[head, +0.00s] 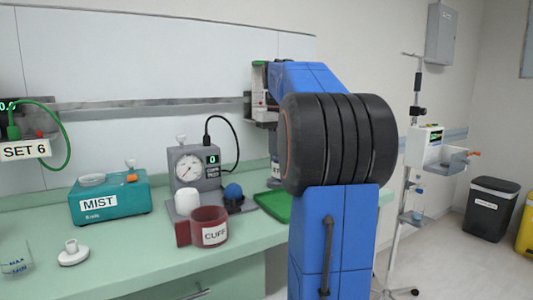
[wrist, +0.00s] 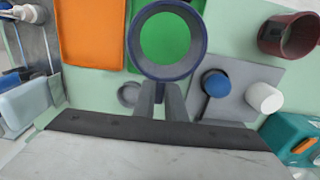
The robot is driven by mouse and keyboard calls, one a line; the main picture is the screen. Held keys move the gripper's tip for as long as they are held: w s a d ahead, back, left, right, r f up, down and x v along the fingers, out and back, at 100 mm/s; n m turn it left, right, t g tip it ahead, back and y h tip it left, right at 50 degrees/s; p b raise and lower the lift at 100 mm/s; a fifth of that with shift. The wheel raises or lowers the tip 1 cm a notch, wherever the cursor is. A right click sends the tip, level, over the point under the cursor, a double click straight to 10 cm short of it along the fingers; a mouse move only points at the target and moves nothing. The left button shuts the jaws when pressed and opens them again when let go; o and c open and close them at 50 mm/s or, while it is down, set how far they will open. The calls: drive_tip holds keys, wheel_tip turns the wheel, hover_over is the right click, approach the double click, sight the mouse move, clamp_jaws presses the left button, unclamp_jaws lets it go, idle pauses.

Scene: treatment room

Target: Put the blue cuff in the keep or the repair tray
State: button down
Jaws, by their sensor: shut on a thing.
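The blue cuff (wrist: 133,50) is a dark-blue ring in the wrist view. My gripper (wrist: 161,90) is shut on its near wall, and the ring's opening faces the camera. The green tray (wrist: 166,38) shows through that opening; height above it cannot be told. An orange tray (wrist: 90,35) lies left of the cuff. In the head view the green tray (head: 273,206) lies on the counter, partly behind my arm. My gripper and the blue cuff cannot be made out clearly there. I can read no label on either tray.
A dark red cuff (head: 208,228) marked CUFF stands on the counter by a gauge unit (head: 195,172), a white cylinder (head: 187,202) and a blue ball (head: 233,191). A teal MIST box (head: 110,198) stands further left. A drip stand (head: 405,190) stands right of my arm.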

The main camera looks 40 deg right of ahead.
drive_tip(key=shift+s+d+f, duration=0.1)
drive_tip(key=shift+f, duration=4.25)
drive_tip(key=c, duration=1.7)
unclamp_jaws()
drive_tip(key=shift+r, duration=0.1)
drive_tip(key=shift+r, duration=3.45)
